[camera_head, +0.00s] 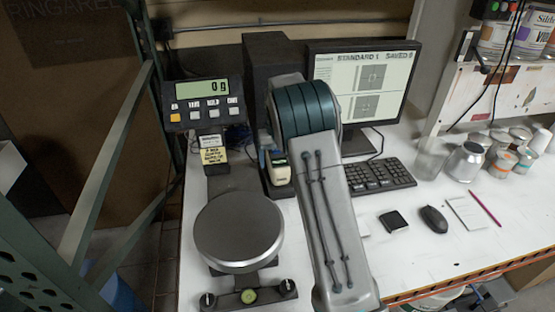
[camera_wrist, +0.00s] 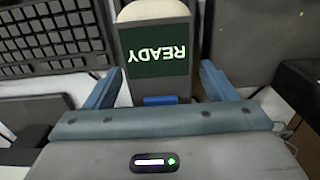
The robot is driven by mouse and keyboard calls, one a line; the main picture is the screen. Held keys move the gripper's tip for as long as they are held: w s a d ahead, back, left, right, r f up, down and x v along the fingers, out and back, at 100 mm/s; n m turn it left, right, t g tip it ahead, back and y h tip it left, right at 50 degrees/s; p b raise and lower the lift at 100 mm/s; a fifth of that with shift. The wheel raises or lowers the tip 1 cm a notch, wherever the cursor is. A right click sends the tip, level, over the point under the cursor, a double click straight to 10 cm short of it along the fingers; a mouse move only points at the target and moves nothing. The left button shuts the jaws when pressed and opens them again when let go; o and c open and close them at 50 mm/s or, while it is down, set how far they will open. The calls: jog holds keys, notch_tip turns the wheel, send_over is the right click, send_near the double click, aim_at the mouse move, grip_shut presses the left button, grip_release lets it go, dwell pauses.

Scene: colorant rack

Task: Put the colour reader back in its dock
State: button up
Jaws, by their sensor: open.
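The colour reader (camera_wrist: 155,52), with a cream end and a dark face reading READY, lies between the fingers of my gripper (camera_wrist: 160,78) in the wrist view. The blue fingers are open, one on each side, with gaps to the reader. In the head view the reader (camera_head: 281,172) shows as a pale upright body just left of my arm, at a dark holder that looks like the dock (camera_head: 273,189). I cannot tell whether it is fully seated. My gripper is mostly hidden behind my arm there.
A scale with a round plate (camera_head: 239,231) and a display reading 0 g (camera_head: 204,102) stands at left. A monitor (camera_head: 362,85), keyboard (camera_head: 378,176), black pad (camera_head: 394,220) and mouse (camera_head: 434,219) are to the right. Several cans and cups stand at the far right.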

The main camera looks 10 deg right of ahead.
notch_tip(320, 180, up, 11)
jog(key=b, duration=0.2)
jog(key=s+r+t, duration=0.1)
jog(key=s+r, duration=0.4)
jog(key=s, duration=0.2)
jog(key=s+f+t, duration=0.2)
jog(key=s, duration=2.8)
jog(key=shift+f+t, duration=0.3)
jog(key=shift+t, duration=0.1)
jog(key=shift+s, duration=0.1)
